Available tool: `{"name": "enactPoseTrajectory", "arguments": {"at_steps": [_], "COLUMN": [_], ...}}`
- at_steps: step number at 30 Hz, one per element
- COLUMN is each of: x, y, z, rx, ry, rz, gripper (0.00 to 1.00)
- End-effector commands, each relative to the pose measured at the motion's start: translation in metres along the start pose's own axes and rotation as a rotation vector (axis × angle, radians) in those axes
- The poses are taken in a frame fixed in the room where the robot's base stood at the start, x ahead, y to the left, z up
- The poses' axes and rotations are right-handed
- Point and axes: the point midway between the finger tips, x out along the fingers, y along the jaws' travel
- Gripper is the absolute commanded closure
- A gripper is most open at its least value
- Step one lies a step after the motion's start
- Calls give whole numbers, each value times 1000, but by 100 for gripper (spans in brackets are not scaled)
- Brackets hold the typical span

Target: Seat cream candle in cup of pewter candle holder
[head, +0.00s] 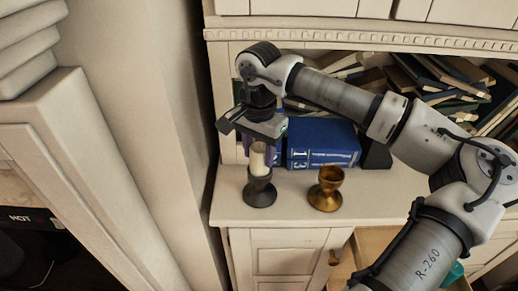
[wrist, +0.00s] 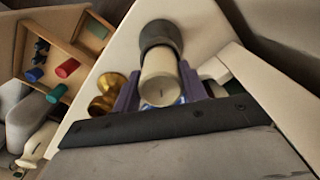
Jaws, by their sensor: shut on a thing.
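The cream candle (head: 258,160) is upright over the dark grey pewter candle holder (head: 260,191), which stands on the cabinet top at the left. The candle's lower end meets the holder's cup; I cannot tell how deep it sits inside. My gripper (head: 260,149) points down and is shut on the upper part of the candle. In the wrist view, the purple fingers of my gripper (wrist: 160,85) flank the candle (wrist: 160,77), and the pewter holder (wrist: 161,36) lies in line beyond it. Its base is partly hidden there.
A brass goblet-shaped holder (head: 326,190) stands right of the pewter one. Blue books (head: 322,142) stand close behind, with more books leaning on the shelf. An open drawer (wrist: 87,47) below holds several coloured objects. A wall is close on the left.

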Motion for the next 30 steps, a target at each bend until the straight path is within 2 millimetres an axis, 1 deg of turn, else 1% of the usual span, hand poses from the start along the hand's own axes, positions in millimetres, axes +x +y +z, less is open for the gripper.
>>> {"name": "enactPoseTrajectory", "arguments": {"at_steps": [6, 10, 11, 15, 25, 28, 30], "x": [0, 5, 3, 3, 0, -8, -19], "y": [0, 0, 0, 0, 0, 0, 0], "z": [0, 0, 0, 0, 0, -1, -1], "rx": [1, 1, 1, 1, 1, 1, 2], "ry": [1, 1, 1, 1, 1, 2, 4], "rz": [-1, -1, -1, 0, -1, -1, -1], "gripper": [83, 83, 54, 36, 36, 36, 36]}}
